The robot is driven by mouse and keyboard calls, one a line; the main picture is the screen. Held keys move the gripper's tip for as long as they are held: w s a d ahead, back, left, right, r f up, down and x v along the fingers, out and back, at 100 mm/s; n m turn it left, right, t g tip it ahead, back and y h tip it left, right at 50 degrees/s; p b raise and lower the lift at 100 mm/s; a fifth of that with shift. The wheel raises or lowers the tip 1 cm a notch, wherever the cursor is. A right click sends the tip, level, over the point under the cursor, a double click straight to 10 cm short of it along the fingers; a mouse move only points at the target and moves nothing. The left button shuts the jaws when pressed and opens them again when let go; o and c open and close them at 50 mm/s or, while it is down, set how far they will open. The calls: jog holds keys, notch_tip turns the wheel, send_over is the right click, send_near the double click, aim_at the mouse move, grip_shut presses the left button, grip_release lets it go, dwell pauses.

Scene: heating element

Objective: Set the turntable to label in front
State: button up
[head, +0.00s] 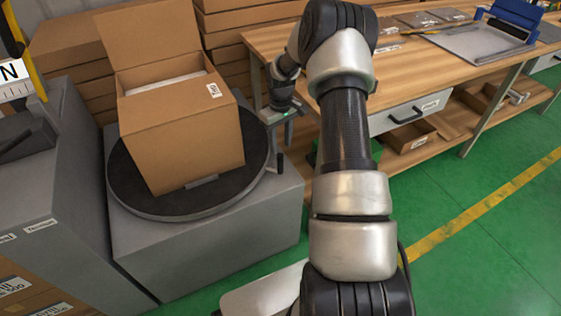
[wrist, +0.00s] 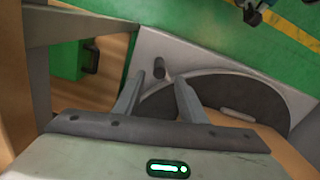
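The turntable (head: 150,205) is a dark round disc on a grey pedestal. My gripper (head: 275,128) is at the disc's right rim, close to the handle. In the wrist view my gripper (wrist: 158,80) has its fingers apart, with the handle appearing between the tips. Contact cannot be told.
A wooden workbench (head: 420,60) with a drawer stands right of the turntable. A green case (wrist: 70,60) sits beside the pedestal. A grey cabinet (head: 50,190) adjoins the pedestal on the left, and stacked cartons are behind. Green floor (head: 480,240) is free at the right.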

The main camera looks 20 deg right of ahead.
aim_at(280, 159)
notch_tip(280, 159, down, 8)
jog(key=shift+f+b, duration=0.2)
jog(key=shift+b, duration=0.55)
grip_shut()
